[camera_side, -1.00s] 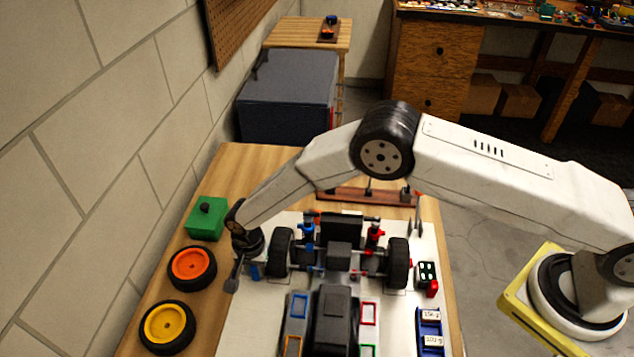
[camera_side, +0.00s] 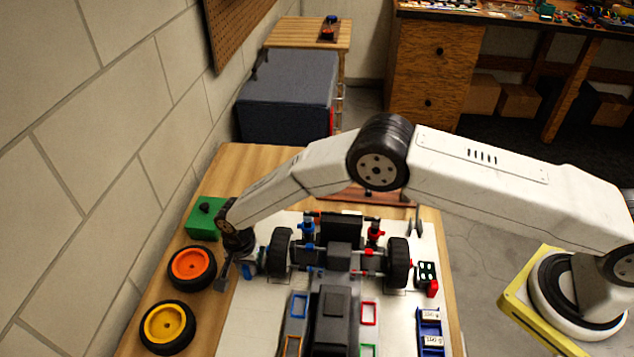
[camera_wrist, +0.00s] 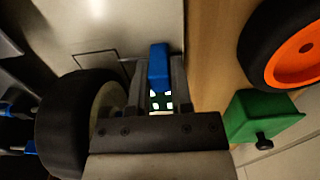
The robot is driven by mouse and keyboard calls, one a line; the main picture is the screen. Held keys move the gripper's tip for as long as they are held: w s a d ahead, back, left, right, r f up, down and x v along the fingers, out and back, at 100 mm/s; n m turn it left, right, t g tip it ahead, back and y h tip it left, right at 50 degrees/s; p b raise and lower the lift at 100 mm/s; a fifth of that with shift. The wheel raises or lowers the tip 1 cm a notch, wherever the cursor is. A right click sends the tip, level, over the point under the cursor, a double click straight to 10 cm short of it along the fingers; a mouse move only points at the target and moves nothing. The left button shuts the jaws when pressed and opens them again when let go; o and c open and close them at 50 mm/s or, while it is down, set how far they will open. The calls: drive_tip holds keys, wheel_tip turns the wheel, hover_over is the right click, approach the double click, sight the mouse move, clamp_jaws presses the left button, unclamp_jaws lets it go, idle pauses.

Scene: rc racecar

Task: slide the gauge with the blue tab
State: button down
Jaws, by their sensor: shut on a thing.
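The blue tab (camera_wrist: 158,66) of the gauge stands between the two fingers of my gripper (camera_wrist: 159,80) in the wrist view. Below the tab the gauge body (camera_wrist: 161,101) shows pale openings, mostly hidden by the gripper. My gripper is shut on the gauge. In the side view my gripper (camera_side: 234,266) is low over the mat's left edge, just left of the car's left wheel (camera_side: 279,252). A bit of blue shows there beside the fingers. The same black tire (camera_wrist: 77,122) is close to the fingers in the wrist view.
A second gauge with a red tab (camera_side: 432,289) stands right of the car's right wheel. A green block (camera_side: 204,218), an orange-rimmed wheel (camera_side: 192,268) and a yellow-rimmed wheel (camera_side: 168,327) lie along the left table side. A blue tray (camera_side: 430,332) is front right.

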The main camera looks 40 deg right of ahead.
drive_tip(key=shift+w+a, duration=0.5)
drive_tip(key=shift+w, duration=0.05)
drive_tip(key=shift+r, duration=0.1)
drive_tip(key=c, duration=0.5)
unclamp_jaws()
drive_tip(key=shift+r, duration=3.85)
